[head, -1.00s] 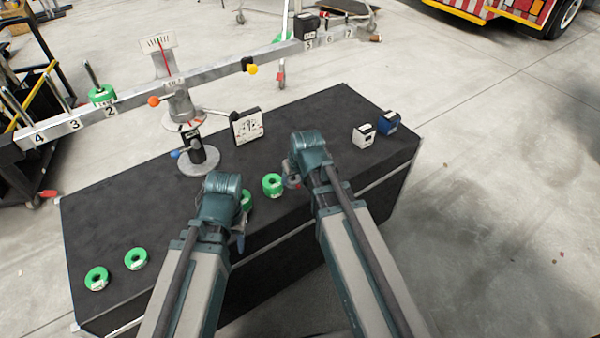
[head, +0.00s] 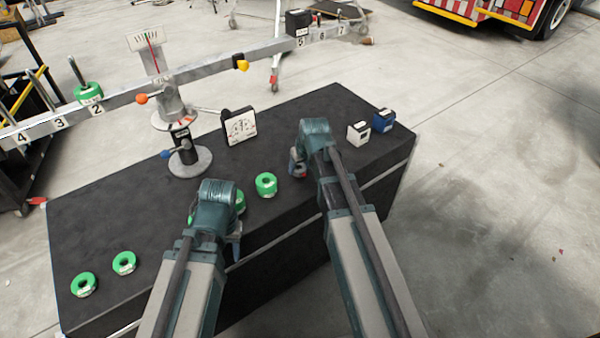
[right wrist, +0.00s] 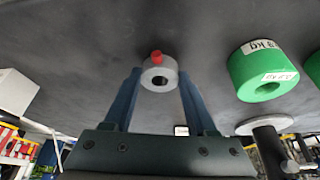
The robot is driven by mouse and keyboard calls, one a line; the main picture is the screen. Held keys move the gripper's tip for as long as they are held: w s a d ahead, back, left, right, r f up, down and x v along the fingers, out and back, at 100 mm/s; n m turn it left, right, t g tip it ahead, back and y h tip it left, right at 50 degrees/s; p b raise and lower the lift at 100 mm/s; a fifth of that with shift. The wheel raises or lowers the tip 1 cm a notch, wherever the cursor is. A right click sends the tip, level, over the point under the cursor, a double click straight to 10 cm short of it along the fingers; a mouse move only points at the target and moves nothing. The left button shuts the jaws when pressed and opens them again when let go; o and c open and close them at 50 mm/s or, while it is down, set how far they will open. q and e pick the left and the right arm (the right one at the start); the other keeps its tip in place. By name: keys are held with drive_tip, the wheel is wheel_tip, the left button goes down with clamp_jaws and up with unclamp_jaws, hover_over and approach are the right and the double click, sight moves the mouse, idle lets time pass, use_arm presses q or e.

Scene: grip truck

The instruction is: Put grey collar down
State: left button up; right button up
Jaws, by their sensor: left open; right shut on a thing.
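The grey collar (right wrist: 150,80), a small ring with a red knob on it, sits between the two fingers of my right gripper (right wrist: 160,82) in the right wrist view. The gripper is shut on it. In the head view my right gripper (head: 297,163) hangs over the black table (head: 345,105), right of a green ring weight (head: 266,185). The collar is mostly hidden there, and I cannot tell whether it touches the table. My left gripper (head: 236,240) is open, at the table's front edge beside another green weight (head: 240,202), its fingers largely hidden.
Two more green weights (head: 124,263) lie at front left. A balance beam (head: 205,84) on a stand (head: 188,160) crosses the back left, with a dial box (head: 239,126) nearby. White (head: 358,132) and blue (head: 384,121) blocks stand at right. The table's middle left is clear.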

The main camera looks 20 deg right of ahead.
use_arm(q)
drive_tip(key=shift+f, duration=0.3)
use_arm(e)
drive_tip(key=shift+f, duration=0.3)
drive_tip(key=shift+f, duration=0.2)
use_arm(q)
drive_tip(key=shift+f, duration=0.15)
use_arm(e)
drive_tip(key=o, duration=1)
drive_tip(key=shift+c, duration=0.2)
drive_tip(key=shift+r, duration=0.15)
